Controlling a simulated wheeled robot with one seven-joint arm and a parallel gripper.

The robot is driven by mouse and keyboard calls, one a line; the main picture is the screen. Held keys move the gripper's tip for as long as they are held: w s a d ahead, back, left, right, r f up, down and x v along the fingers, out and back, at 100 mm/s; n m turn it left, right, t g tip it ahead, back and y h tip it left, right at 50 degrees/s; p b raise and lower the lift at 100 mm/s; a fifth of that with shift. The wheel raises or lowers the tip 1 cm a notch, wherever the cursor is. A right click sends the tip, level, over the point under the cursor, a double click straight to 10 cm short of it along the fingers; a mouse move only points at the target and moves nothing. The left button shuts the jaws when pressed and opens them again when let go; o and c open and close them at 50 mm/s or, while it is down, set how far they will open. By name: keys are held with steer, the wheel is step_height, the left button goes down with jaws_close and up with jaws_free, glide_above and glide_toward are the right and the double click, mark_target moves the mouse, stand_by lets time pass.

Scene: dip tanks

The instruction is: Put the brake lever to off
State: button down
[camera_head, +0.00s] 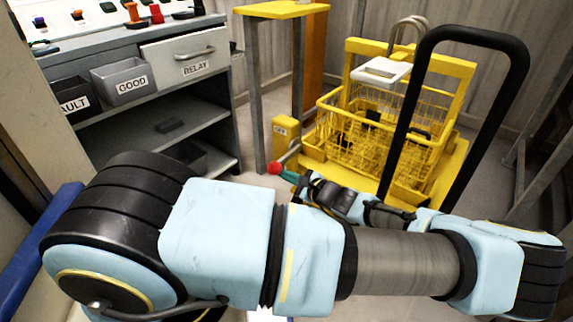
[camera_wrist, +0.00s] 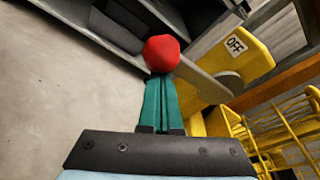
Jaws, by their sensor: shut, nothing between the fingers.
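The brake lever has a red ball knob (camera_head: 274,168) and a grey bar. In the wrist view the knob (camera_wrist: 162,53) lies right at my fingertips, and the bar (camera_wrist: 203,84) runs right from it to a round pivot on a yellow bracket (camera_wrist: 258,62). The bracket carries a white OFF label (camera_wrist: 235,45) above the bar. My gripper (camera_wrist: 161,78) has green fingers pressed together, with nothing between them. In the head view my gripper (camera_head: 290,176) points left at the knob. I cannot tell whether the fingertips touch it.
A yellow cart (camera_head: 310,160) with a wire basket (camera_head: 345,140) and a black handle (camera_head: 520,65) stands beside the bracket. A grey shelf unit (camera_head: 230,120) with labelled bins is at the left. A yellow-topped stand (camera_head: 282,10) rises behind. Bare floor (camera_wrist: 50,100) lies left of my fingers.

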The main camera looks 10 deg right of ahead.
step_height(320, 180, up, 5)
steer(key=m+g+y+p, duration=0.1)
steer(key=m+p, duration=0.3)
steer(key=p, duration=0.2)
steer(key=shift+a+f, duration=0.1)
steer(key=shift+r+p, duration=0.45)
steer(key=shift+p, duration=0.3)
steer(key=shift+w, duration=0.1)
steer(key=shift+f, duration=0.4)
steer(key=b, duration=0.2)
glide_toward(284, 161)
steer(key=shift+s+f, duration=0.55)
steer(key=shift+s, duration=0.25)
